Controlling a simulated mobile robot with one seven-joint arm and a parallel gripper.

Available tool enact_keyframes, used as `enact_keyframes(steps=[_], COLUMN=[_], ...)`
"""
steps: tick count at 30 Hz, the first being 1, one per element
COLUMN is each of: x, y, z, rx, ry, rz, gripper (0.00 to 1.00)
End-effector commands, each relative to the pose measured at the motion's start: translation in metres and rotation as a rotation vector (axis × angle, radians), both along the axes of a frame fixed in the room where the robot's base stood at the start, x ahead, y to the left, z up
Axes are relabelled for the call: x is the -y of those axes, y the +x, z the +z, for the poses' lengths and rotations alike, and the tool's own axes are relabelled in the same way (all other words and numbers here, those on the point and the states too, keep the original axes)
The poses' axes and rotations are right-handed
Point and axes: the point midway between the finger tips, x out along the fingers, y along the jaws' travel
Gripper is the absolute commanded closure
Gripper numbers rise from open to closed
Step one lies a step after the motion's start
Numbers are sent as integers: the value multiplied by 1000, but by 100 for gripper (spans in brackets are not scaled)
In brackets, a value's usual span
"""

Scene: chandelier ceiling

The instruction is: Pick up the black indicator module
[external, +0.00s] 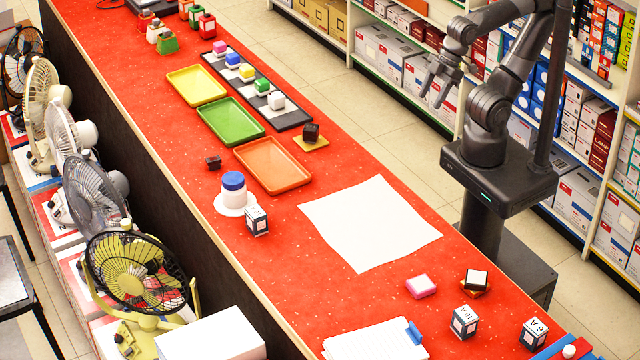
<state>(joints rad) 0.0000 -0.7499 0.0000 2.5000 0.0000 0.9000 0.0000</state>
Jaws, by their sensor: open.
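Several small dark blocks could be the black indicator module; I cannot tell which it is. One black block (311,131) sits on a small yellow pad to the right of the orange tray. A smaller dark block (213,162) lies on the red counter left of that tray. My gripper (434,97) is open and empty, raised to the right of the counter, well apart from all of these blocks.
The red counter (290,235) holds a yellow tray (197,84), a green tray (231,121), an orange tray (272,164), a white sheet (369,222), a blue-lidded jar (233,190) and a pink block (421,286). Fans stand left; stocked shelves stand right.

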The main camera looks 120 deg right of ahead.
Motion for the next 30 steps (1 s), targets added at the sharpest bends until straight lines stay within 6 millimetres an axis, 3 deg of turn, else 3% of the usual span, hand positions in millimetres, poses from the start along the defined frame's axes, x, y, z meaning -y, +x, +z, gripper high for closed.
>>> enact_keyframes(steps=[6,11,21,30], x=[1,8,46,101], y=[4,32,145,248], z=[2,16,45,36], rx=[-1,-12,-42,-67], ry=[-1,-12,-41,-50], rz=[-2,-12,-36,-53], gripper=[49,49,49,49])
